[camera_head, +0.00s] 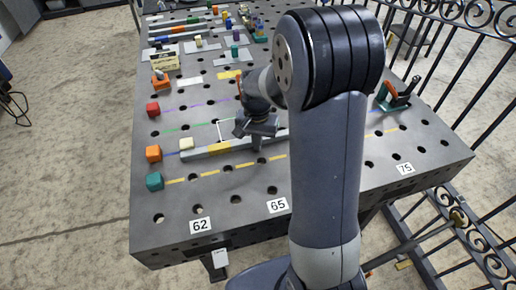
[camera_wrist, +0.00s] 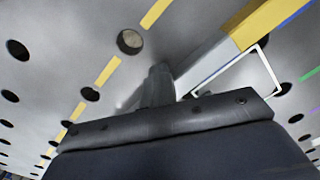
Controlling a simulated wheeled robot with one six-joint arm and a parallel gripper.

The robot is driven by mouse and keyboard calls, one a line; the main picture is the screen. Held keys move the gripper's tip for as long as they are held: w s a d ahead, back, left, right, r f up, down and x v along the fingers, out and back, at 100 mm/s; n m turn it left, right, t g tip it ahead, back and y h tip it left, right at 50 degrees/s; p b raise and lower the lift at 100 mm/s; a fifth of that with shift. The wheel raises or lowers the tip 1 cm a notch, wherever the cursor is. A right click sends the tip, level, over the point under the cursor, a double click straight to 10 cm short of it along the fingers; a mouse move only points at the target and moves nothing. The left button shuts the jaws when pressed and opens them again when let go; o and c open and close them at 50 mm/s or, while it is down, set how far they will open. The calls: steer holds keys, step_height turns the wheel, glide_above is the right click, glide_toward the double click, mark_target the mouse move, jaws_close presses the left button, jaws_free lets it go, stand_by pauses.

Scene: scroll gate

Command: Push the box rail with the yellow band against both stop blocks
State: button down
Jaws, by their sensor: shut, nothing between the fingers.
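The box rail (camera_head: 205,151) is a long grey bar lying across the table, with a yellow band (camera_head: 219,146) around it left of my gripper. In the wrist view the rail (camera_wrist: 203,64) and its yellow band (camera_wrist: 262,24) are at upper right. A small cream block (camera_head: 186,143) sits at the rail's far side near its left end. I cannot tell which blocks are the stops; my arm hides the rail's right part. My gripper (camera_head: 257,143) is shut and empty, pointing down close to the rail's near side. Its fingers (camera_wrist: 159,84) appear beside the rail; contact is unclear.
The perforated grey table (camera_head: 240,205) has a dashed yellow line (camera_head: 223,169) in front of the rail. Red (camera_head: 153,109), orange (camera_head: 153,153) and teal (camera_head: 155,181) cubes stand along the left edge. A green-and-orange clamp (camera_head: 398,95) is at right. The near strip is clear.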

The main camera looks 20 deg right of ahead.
steer(key=shift+s, duration=1.15)
steer(key=shift+r, duration=0.1)
step_height(320, 180, up, 8)
steer(key=p, duration=0.6)
